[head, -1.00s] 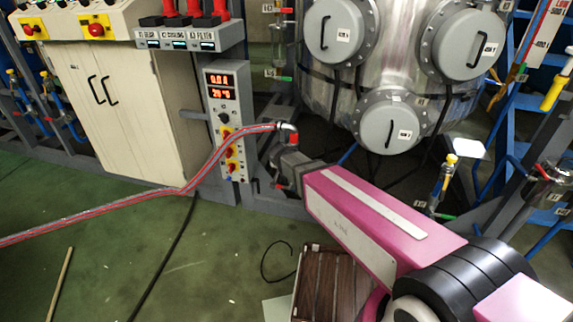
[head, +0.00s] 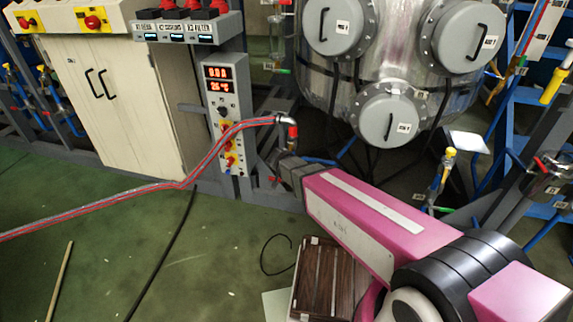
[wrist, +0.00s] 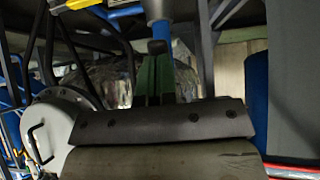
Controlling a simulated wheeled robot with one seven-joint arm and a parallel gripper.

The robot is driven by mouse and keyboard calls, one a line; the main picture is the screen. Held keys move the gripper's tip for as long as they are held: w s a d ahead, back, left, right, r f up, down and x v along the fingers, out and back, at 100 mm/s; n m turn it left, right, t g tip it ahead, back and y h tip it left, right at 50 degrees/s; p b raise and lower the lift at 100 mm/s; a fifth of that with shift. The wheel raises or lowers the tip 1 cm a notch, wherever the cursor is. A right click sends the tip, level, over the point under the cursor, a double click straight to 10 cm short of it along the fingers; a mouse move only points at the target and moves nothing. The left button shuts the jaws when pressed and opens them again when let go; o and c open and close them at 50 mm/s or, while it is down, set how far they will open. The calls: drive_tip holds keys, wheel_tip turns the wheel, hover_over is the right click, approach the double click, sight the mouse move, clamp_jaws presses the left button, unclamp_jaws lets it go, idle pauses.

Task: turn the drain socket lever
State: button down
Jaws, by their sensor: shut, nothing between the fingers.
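The hose end fitting (head: 291,133) with a red tip shows in the head view, just beyond and above my gripper (head: 276,158). My gripper is at the end of the pink arm, in front of the frame below the vessel. In the wrist view my gripper (wrist: 156,68) shows green fingers that are together and empty. A small dark block (wrist: 157,46) and a blue bar (wrist: 162,36) under a grey cylinder lie right at the fingertips. I cannot tell whether they touch. The drain socket lever cannot be made out for certain; the gripper area is small and dark.
A red-striped hose (head: 90,209) runs left across the floor from the fitting. A control panel (head: 226,110) stands left of my gripper. The round-flanged vessel (head: 345,92) is above right. A brown crate (head: 325,280) sits on the floor under my arm. The green floor left is mostly free.

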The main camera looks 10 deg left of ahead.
drive_tip(key=shift+w+f, duration=0.45)
drive_tip(key=shift+f, duration=0.05)
idle(0.3)
drive_tip(key=shift+d, duration=0.1)
